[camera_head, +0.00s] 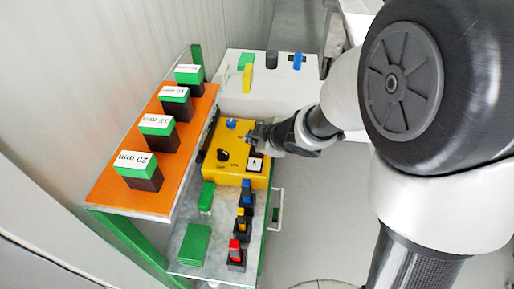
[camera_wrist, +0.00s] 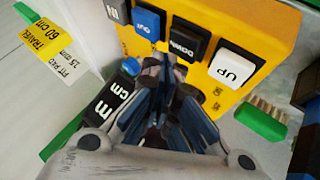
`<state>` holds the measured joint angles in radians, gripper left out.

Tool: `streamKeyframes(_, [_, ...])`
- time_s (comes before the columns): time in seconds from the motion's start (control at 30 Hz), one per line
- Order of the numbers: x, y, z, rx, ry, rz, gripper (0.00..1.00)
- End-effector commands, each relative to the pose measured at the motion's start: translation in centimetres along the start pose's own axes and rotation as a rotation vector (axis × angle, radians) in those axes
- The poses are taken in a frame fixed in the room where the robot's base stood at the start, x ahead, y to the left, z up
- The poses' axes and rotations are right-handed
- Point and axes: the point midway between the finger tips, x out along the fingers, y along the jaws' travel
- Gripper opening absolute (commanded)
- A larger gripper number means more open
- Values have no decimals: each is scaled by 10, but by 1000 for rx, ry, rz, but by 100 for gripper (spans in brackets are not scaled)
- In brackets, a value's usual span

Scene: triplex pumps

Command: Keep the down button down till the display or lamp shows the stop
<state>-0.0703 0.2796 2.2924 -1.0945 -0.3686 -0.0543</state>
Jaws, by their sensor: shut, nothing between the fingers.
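The black DOWN button (camera_wrist: 187,40) is on the yellow control box (camera_head: 226,172), between the blue JOG button (camera_wrist: 147,24) and the white UP button (camera_wrist: 234,66). My gripper (camera_wrist: 163,63) is shut and empty. In the wrist view its fingertips overlap the box face at the lower left edge of DOWN, close to JOG. I cannot tell whether they touch DOWN or whether it is pressed in. In the head view my gripper (camera_head: 252,134) is over the right side of the box and hides part of it. I cannot make out a readable display or lit lamp.
An orange shelf (camera_head: 108,190) with several green-topped blocks stands at the left. Several coloured switches, including a red one (camera_head: 235,250), line the grey surface in front of the box. A white table (camera_head: 235,100) with small blocks is behind. Open floor lies to the right.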

Motion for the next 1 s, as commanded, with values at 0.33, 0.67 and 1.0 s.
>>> streamKeyframes(0.33, [6, -4, 4, 0, 0, 0, 0])
streamKeyframes(0.67, [6, -5, 4, 0, 0, 0, 0])
streamKeyframes(1.0, [9, -7, 7, 0, 0, -1, 0])
